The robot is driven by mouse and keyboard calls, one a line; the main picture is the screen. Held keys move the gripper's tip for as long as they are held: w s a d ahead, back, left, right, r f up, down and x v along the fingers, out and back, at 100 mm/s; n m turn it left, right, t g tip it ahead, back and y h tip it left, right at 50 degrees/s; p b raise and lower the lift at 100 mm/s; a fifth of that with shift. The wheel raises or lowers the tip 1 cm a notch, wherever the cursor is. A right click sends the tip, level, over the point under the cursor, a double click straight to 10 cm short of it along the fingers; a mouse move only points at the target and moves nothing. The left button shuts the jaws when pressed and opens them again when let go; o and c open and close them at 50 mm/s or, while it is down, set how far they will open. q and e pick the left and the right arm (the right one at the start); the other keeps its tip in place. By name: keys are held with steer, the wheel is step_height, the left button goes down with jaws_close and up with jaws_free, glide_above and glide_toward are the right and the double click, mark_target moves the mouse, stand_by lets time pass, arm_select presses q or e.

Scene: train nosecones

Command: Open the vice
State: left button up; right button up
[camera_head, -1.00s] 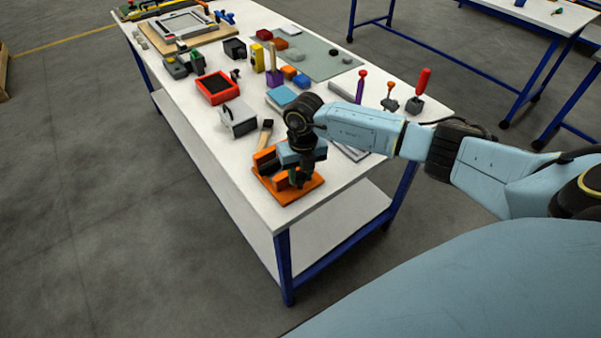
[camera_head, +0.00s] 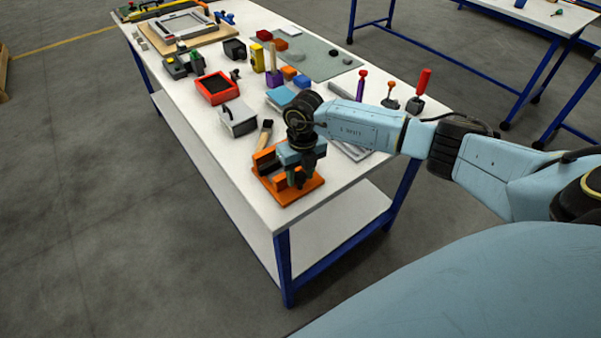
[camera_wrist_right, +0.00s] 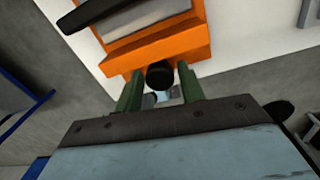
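The orange vice (camera_head: 285,197) sits on the near corner of the white table. In the right wrist view the orange vice body (camera_wrist_right: 158,50) shows with a grey block-like part, a dark bar across it and a round black knob (camera_wrist_right: 160,75) at its near side. My right gripper (camera_head: 298,180) points down at the vice and hides part of it. In the wrist view the two green fingers of this gripper (camera_wrist_right: 160,86) stand on either side of the knob, with what looks like a narrow gap at each side. My left gripper is not in view.
A brush (camera_head: 265,132) and a grey-white box (camera_head: 238,118) lie close behind the vice. A red bin (camera_head: 216,87), several coloured blocks and upright red-handled tools (camera_head: 420,88) stand further back. The table's front edge is close to the vice.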

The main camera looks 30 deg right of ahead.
mark_target(302, 174)
step_height(302, 174, up, 13)
steer(key=shift+d+r+b, duration=0.2)
steer(key=shift+d+b, duration=0.1)
stand_by(0.5)
